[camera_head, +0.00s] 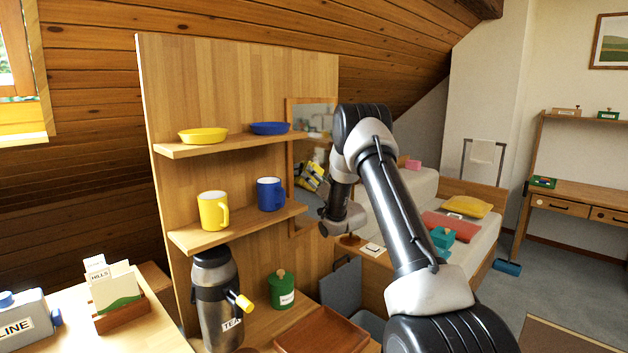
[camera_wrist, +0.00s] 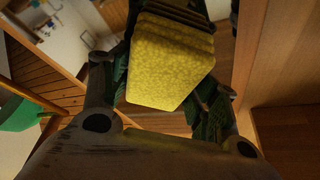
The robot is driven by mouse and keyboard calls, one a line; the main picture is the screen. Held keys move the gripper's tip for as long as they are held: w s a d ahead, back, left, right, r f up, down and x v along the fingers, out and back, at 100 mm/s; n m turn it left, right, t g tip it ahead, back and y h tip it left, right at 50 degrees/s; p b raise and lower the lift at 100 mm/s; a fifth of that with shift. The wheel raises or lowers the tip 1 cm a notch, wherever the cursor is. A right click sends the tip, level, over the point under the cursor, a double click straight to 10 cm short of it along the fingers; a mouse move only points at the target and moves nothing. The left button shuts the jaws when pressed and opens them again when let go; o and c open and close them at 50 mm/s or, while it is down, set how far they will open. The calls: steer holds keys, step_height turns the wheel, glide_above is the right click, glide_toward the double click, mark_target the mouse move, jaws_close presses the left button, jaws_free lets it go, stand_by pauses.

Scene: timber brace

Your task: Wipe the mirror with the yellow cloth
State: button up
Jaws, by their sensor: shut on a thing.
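The mirror (camera_head: 312,117) has a wooden frame and stands at the right side of the wooden shelf panel in the head view. My arm covers part of it. The yellow cloth (camera_wrist: 168,62) is a folded, block-like pad between the dark green fingers of my gripper (camera_wrist: 166,88) in the wrist view. My gripper is shut on it. In the head view, a yellow and dark shape (camera_head: 311,176) shows within the mirror's outline, beside my wrist. I cannot tell whether it is the gripper itself or its reflection, nor whether the cloth touches the glass.
Shelves beside the mirror hold a yellow mug (camera_head: 212,211), a blue mug (camera_head: 270,194), a yellow dish (camera_head: 203,135) and a blue dish (camera_head: 270,128). Below stand a flask (camera_head: 216,300), a green jar (camera_head: 281,290) and a wooden tray (camera_head: 322,333). A bed (camera_head: 480,240) lies behind my arm.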

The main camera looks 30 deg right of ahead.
mark_target(322, 176)
steer(key=shift+w+d, duration=0.35)
steer(key=shift+d, duration=0.4)
steer(key=shift+s, duration=0.2)
steer(key=shift+d, duration=0.1)
steer(key=shift+w+d, duration=0.25)
steer(key=shift+d, duration=0.3)
steer(key=shift+w+d, duration=0.25)
steer(key=shift+d, duration=0.3)
steer(key=shift+w+d, duration=0.25)
steer(key=shift+d, duration=0.35)
steer(key=shift+w+d, duration=0.25)
steer(key=shift+d, duration=0.3)
steer(key=shift+r, duration=0.15)
steer(key=shift+r, duration=0.75)
